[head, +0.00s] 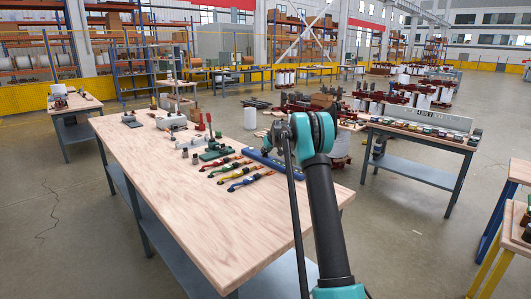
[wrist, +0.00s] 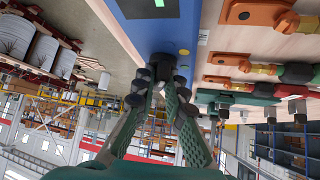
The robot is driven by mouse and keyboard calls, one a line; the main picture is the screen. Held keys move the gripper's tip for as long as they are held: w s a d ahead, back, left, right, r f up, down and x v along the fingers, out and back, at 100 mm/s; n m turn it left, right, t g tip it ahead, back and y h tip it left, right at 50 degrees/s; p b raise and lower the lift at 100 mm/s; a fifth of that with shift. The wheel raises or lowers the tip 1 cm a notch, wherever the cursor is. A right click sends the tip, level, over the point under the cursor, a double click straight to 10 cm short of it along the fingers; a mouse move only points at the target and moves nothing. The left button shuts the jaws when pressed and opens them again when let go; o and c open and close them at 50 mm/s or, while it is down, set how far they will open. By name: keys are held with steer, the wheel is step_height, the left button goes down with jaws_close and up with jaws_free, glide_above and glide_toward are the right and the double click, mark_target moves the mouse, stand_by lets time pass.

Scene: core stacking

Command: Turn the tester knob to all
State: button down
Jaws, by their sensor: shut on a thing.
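The tester is a long blue bar-shaped unit (head: 286,168) lying along the right edge of the wooden table in the head view. In the wrist view, its blue face (wrist: 150,32) fills the top middle, with a green display patch near the top. A dark round knob (wrist: 161,62) sits on the tester's near end. My gripper (wrist: 162,82) has its fingers around the knob and is shut on it. The fingers partly cover the knob, so its pointer and any label are hidden. In the head view my arm hides most of the gripper.
Several cables with coloured connectors (head: 243,178) lie on the table left of the tester. A green tool with red handles (head: 214,148) stands behind them. The table's front (head: 235,235) is bare. Another table (head: 425,142) with small parts stands at the right.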

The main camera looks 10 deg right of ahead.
steer(key=shift+m, duration=0.3)
steer(key=m+h, duration=0.2)
steer(key=shift+a+m+h, duration=0.2)
steer(key=shift+m+h, duration=0.1)
steer(key=m+h, duration=0.2)
steer(key=m, duration=0.1)
steer(key=shift+m+h, duration=0.3)
steer(key=m+g+h, duration=0.1)
steer(key=m+h, duration=0.1)
steer(key=m, duration=0.1)
steer(key=shift+w+a+m, duration=0.1)
steer(key=shift+m, duration=0.2)
steer(key=shift+m+g+h, duration=1)
steer(key=shift+m+h, duration=0.1)
steer(key=shift+m, duration=0.5)
steer(key=c, duration=1.6)
jaws_free()
